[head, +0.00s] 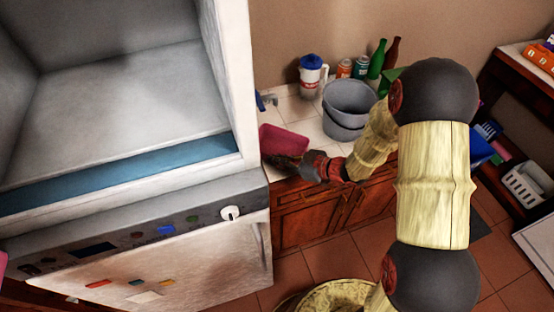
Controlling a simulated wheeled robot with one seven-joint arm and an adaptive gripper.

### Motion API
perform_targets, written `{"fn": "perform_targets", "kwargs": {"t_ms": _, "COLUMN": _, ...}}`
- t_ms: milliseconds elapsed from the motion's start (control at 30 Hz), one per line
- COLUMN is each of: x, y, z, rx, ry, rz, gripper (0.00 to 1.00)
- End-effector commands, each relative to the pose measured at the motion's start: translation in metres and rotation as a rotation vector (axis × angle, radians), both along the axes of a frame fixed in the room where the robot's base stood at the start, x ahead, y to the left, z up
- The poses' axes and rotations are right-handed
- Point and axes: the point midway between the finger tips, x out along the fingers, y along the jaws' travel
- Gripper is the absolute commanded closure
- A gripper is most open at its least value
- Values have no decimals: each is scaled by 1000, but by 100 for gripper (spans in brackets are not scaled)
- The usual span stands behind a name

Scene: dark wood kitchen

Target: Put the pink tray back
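The pink tray (284,141) lies at the left end of the white-tiled counter, close beside the tall white appliance, which hides part of the counter there. My gripper (300,168) reaches in from the right, low over the counter's front edge, and its tip is at the tray's near right side. I cannot tell whether it touches the tray. The fingers are small and dark, so I cannot see whether they are open or shut.
A grey bucket (349,103) stands on the counter behind my arm. A blue-lidded jug (312,76), cans (360,68) and bottles (377,59) line the wall. The white appliance (235,90) fills the left. Shelves (510,125) stand at the right.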

Motion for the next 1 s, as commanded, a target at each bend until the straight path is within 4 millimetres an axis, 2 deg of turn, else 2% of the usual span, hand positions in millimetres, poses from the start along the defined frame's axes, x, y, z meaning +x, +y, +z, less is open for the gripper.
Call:
{"fn": "perform_targets", "kwargs": {"t_ms": 400, "x": 0, "y": 0, "z": -1, "rx": 0, "ry": 0, "rz": 0, "gripper": 77}}
{"fn": "perform_targets", "kwargs": {"t_ms": 733, "x": 0, "y": 0, "z": 3, "rx": 0, "ry": 0, "rz": 0, "gripper": 77}}
{"fn": "perform_targets", "kwargs": {"t_ms": 867, "x": -6, "y": -12, "z": 9, "rx": 0, "ry": 0, "rz": -3, "gripper": 77}}
{"fn": "perform_targets", "kwargs": {"t_ms": 1000, "x": -19, "y": -34, "z": 21, "rx": 0, "ry": 0, "rz": -5, "gripper": 77}}
